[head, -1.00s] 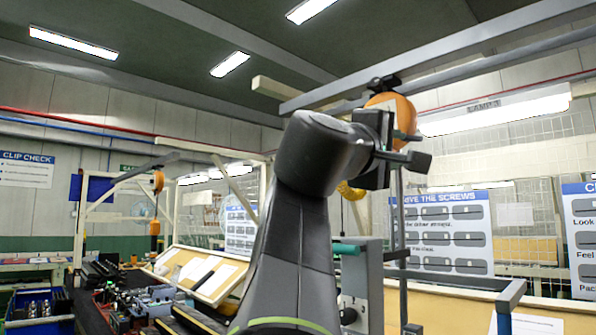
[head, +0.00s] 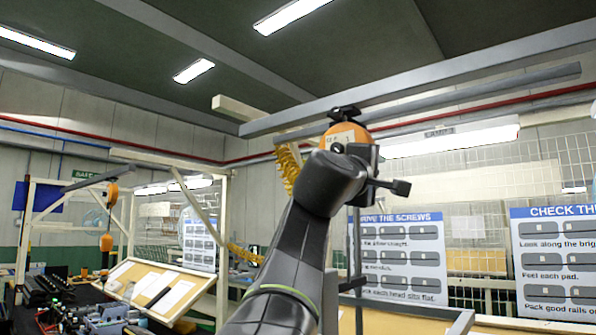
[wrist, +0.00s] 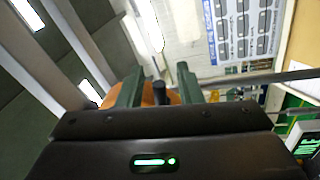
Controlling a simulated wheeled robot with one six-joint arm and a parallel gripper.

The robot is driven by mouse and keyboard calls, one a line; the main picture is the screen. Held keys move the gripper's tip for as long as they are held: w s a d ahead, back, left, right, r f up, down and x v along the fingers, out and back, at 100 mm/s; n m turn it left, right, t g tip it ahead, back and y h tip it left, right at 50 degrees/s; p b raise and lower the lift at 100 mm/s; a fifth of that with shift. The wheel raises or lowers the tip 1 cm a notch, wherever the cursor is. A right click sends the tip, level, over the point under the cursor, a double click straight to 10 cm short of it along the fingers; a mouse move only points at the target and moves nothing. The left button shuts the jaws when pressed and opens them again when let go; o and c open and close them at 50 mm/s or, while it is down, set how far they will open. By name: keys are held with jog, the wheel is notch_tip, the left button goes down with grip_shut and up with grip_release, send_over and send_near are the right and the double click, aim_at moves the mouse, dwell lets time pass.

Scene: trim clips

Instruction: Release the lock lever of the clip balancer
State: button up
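The orange clip balancer (head: 345,134) hangs under the overhead rail in the head view, with a pale label on its front. My gripper is just below and in front of it, and its fingertips are hidden in that view. In the wrist view my gripper (wrist: 160,75) has its two green fingers apart. The balancer's orange body (wrist: 148,96) shows behind and between them. A dark upright peg (wrist: 159,92), perhaps the lock lever, stands between the fingers, with gaps on both sides. I cannot tell how far ahead it is.
The grey overhead rail (head: 440,97) runs close above my gripper. A yellow coiled hose (head: 288,170) hangs left of the balancer. A wire mesh panel (head: 480,165) and instruction boards (head: 401,255) stand behind. A second orange balancer (head: 107,242) hangs far left.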

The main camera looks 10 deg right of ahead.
jog(key=shift+w+d, duration=0.2)
jog(key=shift+d, duration=0.05)
grip_shut()
